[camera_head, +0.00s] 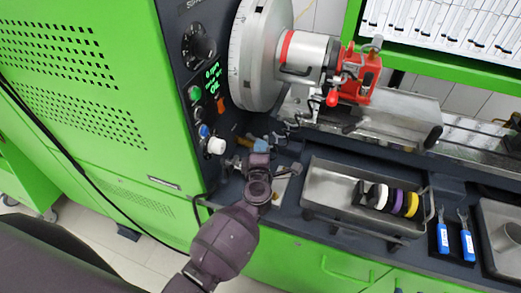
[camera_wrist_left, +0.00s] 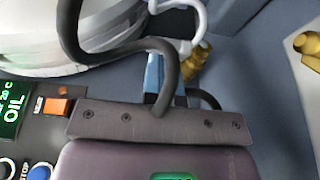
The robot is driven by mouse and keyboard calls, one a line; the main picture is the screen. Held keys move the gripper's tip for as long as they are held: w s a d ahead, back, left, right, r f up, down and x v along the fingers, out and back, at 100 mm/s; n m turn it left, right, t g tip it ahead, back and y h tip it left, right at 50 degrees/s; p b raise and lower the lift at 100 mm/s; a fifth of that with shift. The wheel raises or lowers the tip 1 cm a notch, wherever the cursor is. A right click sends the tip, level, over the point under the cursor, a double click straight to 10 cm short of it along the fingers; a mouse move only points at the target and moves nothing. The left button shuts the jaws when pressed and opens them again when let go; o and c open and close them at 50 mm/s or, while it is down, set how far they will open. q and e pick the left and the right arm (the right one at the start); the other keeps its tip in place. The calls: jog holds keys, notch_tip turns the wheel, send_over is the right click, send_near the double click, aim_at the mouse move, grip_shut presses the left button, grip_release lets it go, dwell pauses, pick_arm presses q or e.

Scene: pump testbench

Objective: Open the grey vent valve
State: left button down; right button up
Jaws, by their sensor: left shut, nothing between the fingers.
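My left gripper (camera_head: 259,145) is in front of the bench below the big pale round housing, close to small fittings (camera_head: 288,124). It is shut and empty. In the left wrist view the bluish fingers (camera_wrist_left: 164,76) point toward a light-grey curved piece (camera_wrist_left: 192,22) and a brass fitting (camera_wrist_left: 196,66); contact cannot be told. A dark hose (camera_wrist_left: 120,52) crosses in front of the fingers and hides part of them. I cannot tell for certain which part is the grey vent valve; the light-grey piece may belong to it. My right gripper is not in view.
The control panel (camera_head: 209,85) with knobs and buttons stands left of the gripper. A metal tray (camera_head: 330,190) with coloured rings is to the right, with blue-handled tools (camera_head: 467,244) beyond it. A red pump part (camera_head: 359,82) sits above.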

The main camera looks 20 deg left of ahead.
pick_arm(q)
jog(key=shift+w+d+r+p, duration=0.15)
jog(key=shift+w+d+p, duration=0.35)
jog(key=shift+w+d, duration=0.4)
jog(key=shift+w, duration=0.3)
jog(key=shift+p+v, duration=1.05)
jog(key=shift+v, duration=2.75)
jog(key=shift+d, duration=0.1)
